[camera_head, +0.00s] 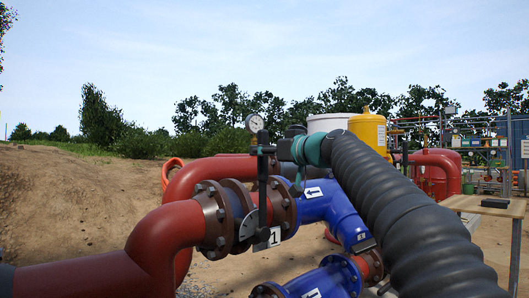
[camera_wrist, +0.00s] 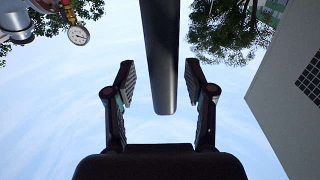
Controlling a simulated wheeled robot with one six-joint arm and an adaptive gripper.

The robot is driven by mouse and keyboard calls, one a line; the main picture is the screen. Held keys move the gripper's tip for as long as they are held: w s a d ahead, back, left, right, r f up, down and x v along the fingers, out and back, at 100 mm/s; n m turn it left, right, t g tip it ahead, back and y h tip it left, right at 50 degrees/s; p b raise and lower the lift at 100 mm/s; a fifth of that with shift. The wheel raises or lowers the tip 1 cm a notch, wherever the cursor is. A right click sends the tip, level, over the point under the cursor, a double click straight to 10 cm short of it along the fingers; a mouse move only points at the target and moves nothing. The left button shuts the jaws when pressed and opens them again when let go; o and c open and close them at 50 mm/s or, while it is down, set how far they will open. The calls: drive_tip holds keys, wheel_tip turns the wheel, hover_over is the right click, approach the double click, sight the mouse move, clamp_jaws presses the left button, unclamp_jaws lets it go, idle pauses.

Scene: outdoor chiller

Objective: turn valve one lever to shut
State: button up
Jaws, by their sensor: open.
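Valve one (camera_head: 238,208) sits between brown flanges on the red pipe, with a white "1" tag (camera_head: 274,237) below it. Its black lever (camera_head: 262,185) stands upright in the head view. My gripper (camera_head: 268,150) is at the lever's upper part, coming from the right. In the wrist view my gripper (camera_wrist: 160,72) is open, and the dark lever bar (camera_wrist: 161,45) reaches down between its two fingers. A gap shows on both sides of the bar. My wrist hides part of the pipes behind it in the head view.
A pressure gauge (camera_head: 254,123) stands just left of the lever's top; it also shows in the wrist view (camera_wrist: 78,35). A blue strainer (camera_head: 330,208) with an arrow tag is right of the valve. Another blue fitting (camera_head: 322,281) is below. A wooden table (camera_head: 480,205) stands right.

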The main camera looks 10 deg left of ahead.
drive_tip(key=v, duration=1.1)
